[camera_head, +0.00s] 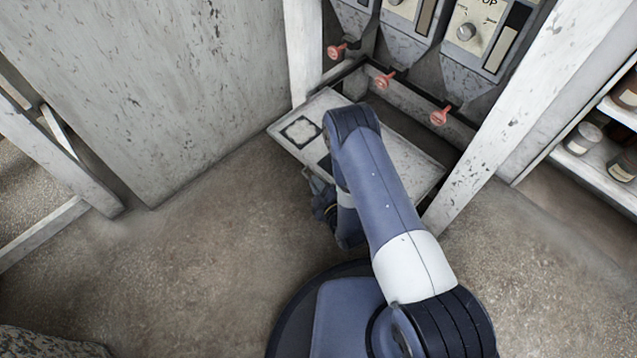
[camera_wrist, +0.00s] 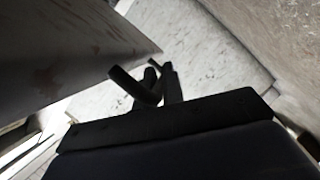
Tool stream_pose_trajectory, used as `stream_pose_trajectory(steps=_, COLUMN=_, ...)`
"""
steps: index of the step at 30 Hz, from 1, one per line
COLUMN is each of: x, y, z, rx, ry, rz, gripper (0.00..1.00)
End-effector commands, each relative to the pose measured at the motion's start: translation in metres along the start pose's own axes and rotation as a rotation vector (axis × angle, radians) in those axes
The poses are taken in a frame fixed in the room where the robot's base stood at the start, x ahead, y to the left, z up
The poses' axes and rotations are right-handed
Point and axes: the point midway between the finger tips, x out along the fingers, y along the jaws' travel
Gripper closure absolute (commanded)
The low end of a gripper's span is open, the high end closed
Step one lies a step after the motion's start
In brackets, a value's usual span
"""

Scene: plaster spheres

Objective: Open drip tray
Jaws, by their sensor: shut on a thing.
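The drip tray (camera_head: 400,152) shows as a pale, speckled panel with a black square mark, below the dispensers and between two white posts. Its top edge stands out from the frame behind it, leaving a dark gap. My arm covers its middle. My gripper (camera_head: 322,200) is low at the tray's front side, mostly hidden behind my arm in the head view. In the wrist view, my gripper's dark fingers (camera_wrist: 160,84) are close together at a dark bar handle (camera_wrist: 125,82) beside a grey panel (camera_wrist: 60,45). The fingers are shut on the handle.
Dispensers with red taps (camera_head: 385,79) hang above the tray. A white post (camera_head: 525,95) stands close on the right, and a shelf with jars (camera_head: 583,138) is beyond it. A large grey wall panel (camera_head: 150,90) is on the left. The floor (camera_head: 190,260) at front left is clear.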

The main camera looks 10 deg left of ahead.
Motion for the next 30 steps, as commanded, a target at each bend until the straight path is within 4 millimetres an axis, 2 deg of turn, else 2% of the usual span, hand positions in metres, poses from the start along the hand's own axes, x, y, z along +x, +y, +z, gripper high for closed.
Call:
stream_pose_trajectory(steps=6, x=0.000, y=-0.001, z=0.000, rx=0.000, ry=0.002, rz=-0.002, gripper=1.00)
stream_pose_trajectory(steps=7, x=0.000, y=-0.001, z=0.000, rx=0.000, ry=0.002, rz=-0.002, gripper=0.89)
stream_pose_trajectory(steps=9, x=0.000, y=-0.001, z=0.000, rx=0.000, ry=0.002, rz=-0.002, gripper=0.83)
stream_pose_trajectory(steps=18, x=-0.003, y=0.000, z=0.000, rx=0.000, ry=0.000, rz=-0.002, gripper=0.82)
stream_pose_trajectory(steps=23, x=-0.025, y=0.001, z=0.000, rx=0.001, ry=-0.002, rz=-0.005, gripper=0.82)
stream_pose_trajectory(steps=30, x=-0.074, y=0.001, z=-0.001, rx=0.002, ry=-0.002, rz=-0.005, gripper=0.82)
